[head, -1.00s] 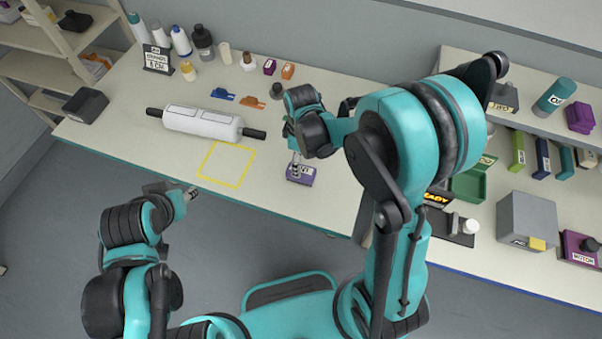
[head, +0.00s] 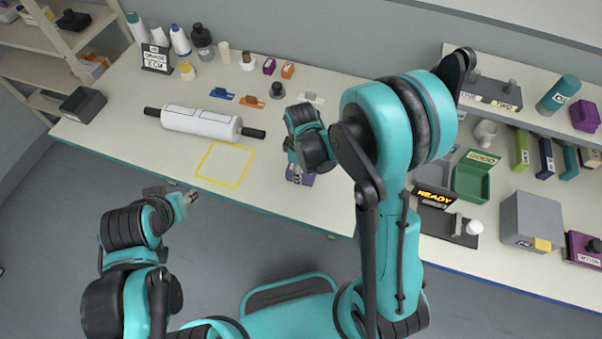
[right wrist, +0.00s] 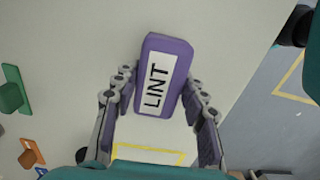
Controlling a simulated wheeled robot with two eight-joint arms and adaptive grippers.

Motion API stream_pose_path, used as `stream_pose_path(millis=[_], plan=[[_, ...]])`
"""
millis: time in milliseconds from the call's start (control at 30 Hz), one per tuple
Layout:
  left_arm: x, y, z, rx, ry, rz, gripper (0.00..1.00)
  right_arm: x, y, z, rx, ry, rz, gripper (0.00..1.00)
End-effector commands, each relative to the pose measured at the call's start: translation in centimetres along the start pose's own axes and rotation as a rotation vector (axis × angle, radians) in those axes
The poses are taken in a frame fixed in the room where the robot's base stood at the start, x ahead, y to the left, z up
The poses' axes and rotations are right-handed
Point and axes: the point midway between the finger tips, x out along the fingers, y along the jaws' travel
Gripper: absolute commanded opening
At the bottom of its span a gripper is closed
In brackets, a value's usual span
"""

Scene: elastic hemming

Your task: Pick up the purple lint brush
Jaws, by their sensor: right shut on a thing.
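The purple lint brush (head: 306,181) is at the front part of the table, mostly covered by my right gripper (head: 296,176) in the head view. In the right wrist view the brush (right wrist: 160,78) shows its white LINT label, with the fingers on both of its sides. My right gripper is shut on it. Whether the brush touches the table cannot be told. My left gripper (head: 189,197) is apart from it, at the table's front edge on the left; its finger gap is too small to judge.
A white roller (head: 200,123) with black ends lies left of the brush, behind a yellow outlined square (head: 225,164). Bottles and small coloured blocks line the back. A green tray (head: 471,181), a READY sign (head: 435,197) and a grey box (head: 531,222) stand at right.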

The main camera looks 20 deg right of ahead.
Motion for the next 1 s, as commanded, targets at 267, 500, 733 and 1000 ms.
stream_pose_path(millis=[267, 500, 733, 1000], plan=[[-0.1, 0.0, -0.1, 0.000, 0.000, 0.000, 0.40, -0.3, 0.0, 0.0, 0.000, 0.000, 0.001, 0.08], [-1.0, 0.0, -0.7, 0.000, 0.000, 0.000, 0.40, -3.4, 0.0, 0.0, 0.000, 0.000, 0.000, 0.08], [-2.0, 0.0, -1.4, 0.000, 0.000, 0.000, 0.40, -6.8, -1.0, 4.2, 0.006, 0.000, 0.000, 0.08], [-3.0, 0.0, -2.2, 0.000, 0.000, 0.000, 0.40, -9.9, -2.4, 9.3, 0.004, 0.000, 0.000, 0.08]])
